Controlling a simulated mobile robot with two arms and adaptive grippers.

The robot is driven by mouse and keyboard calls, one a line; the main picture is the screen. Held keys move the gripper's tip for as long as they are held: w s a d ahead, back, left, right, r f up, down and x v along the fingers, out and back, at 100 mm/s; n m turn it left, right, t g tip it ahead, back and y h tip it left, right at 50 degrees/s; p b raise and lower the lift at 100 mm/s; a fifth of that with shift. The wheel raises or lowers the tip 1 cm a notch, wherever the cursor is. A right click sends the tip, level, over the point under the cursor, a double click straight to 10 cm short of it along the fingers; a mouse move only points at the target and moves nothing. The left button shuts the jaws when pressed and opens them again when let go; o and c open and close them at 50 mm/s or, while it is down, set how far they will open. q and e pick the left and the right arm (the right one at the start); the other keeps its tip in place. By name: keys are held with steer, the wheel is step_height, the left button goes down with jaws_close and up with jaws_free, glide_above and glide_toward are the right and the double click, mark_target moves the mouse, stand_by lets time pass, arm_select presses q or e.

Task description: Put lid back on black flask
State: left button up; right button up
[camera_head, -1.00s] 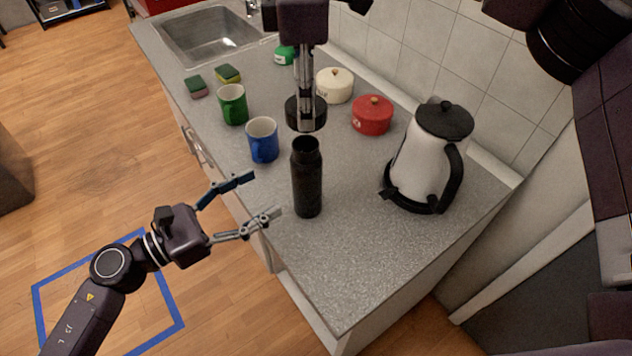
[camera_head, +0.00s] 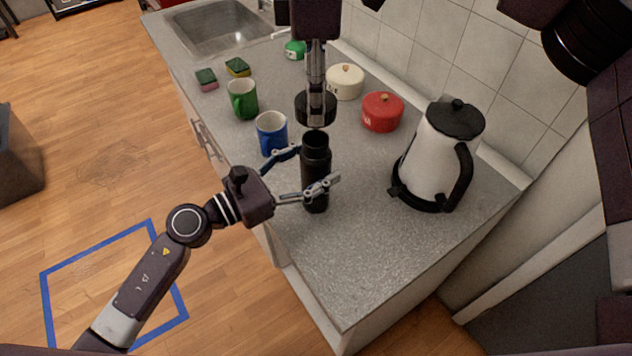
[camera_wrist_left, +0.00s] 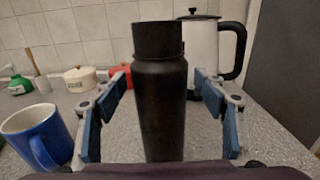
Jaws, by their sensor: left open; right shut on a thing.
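The black flask (camera_head: 316,158) stands upright on the grey counter with its mouth open. My left gripper (camera_head: 317,168) is open, with its fingers on either side of the flask's body. In the left wrist view the flask (camera_wrist_left: 161,100) stands between the two open fingers, with a gap on each side. My right gripper (camera_head: 316,92) is shut on the black lid (camera_head: 309,108) and holds it above and slightly behind the flask's mouth, apart from it. The right gripper is not seen in the left wrist view.
A blue mug (camera_head: 271,132) stands close to the left gripper's upper finger. A white kettle (camera_head: 433,160) stands to the right, a red pot (camera_head: 382,112) and a cream pot (camera_head: 345,82) behind. A green mug (camera_head: 242,99) is further left. The counter's front (camera_head: 350,270) is clear.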

mark_target(315, 131)
arm_select(q)
steer(key=shift+w+d, duration=0.15)
steer(key=shift+d, duration=0.1)
steer(key=shift+c, duration=0.4)
jaws_close()
arm_select(e)
steer(key=shift+f, duration=2.45)
steer(key=shift+f, duration=0.9)
steer(key=shift+f, duration=0.55)
